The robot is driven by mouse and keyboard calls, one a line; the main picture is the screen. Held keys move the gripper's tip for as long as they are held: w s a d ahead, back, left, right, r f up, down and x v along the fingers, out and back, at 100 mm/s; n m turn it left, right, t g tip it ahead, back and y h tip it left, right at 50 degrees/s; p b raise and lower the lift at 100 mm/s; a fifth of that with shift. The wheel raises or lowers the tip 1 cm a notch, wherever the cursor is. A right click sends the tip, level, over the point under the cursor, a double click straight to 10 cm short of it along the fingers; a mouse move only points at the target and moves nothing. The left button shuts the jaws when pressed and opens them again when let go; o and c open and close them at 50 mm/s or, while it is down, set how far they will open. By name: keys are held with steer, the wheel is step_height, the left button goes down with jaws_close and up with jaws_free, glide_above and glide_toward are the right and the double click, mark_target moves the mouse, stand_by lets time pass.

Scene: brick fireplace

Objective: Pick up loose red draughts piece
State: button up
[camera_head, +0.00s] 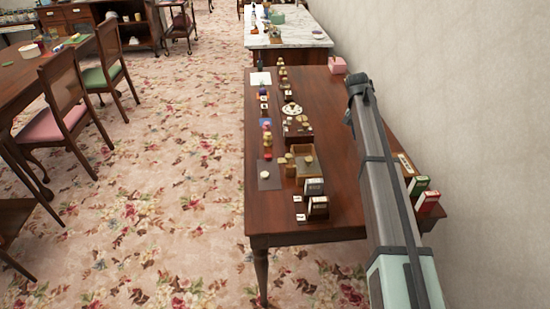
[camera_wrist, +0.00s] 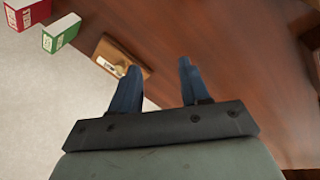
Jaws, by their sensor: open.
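I cannot make out a loose red draughts piece for certain. In the head view, a small reddish item (camera_head: 267,137) stands among small game pieces along the left side of the dark wooden table (camera_head: 330,120), too small to identify. The wrist view shows no draughts piece. My gripper (camera_wrist: 158,70) is open, with its two dark blue fingers apart and nothing between them. It is over the table's wood, near a small wooden tray (camera_wrist: 100,55) with a pale label. In the head view my arm hides the gripper.
Green (camera_head: 420,184) and red (camera_head: 430,199) boxes stand at the table's right, near the wall (camera_head: 470,90). An open wooden box (camera_head: 290,169) and dark upright boxes (camera_head: 317,206) sit at the near left. A pink box (camera_head: 337,65) is at the far end. The middle is mostly bare.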

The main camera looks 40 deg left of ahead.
steer(key=s+a+y, duration=0.1)
steer(key=s+a, duration=0.3)
steer(key=a, duration=0.5)
steer(key=s+a, duration=0.4)
steer(key=a, duration=0.4)
steer(key=m+g, duration=0.1)
steer(key=g, duration=0.1)
glide_toward(268, 155)
steer(key=shift+y, duration=0.3)
steer(key=f, duration=0.2)
steer(key=d+f, duration=0.1)
steer(key=f, duration=0.5)
steer(key=shift+s+d+f, duration=0.1)
steer(key=shift+d+f, duration=0.1)
steer(key=shift+d, duration=0.1)
steer(key=shift+c, duration=0.3)
steer(key=c, duration=0.7)
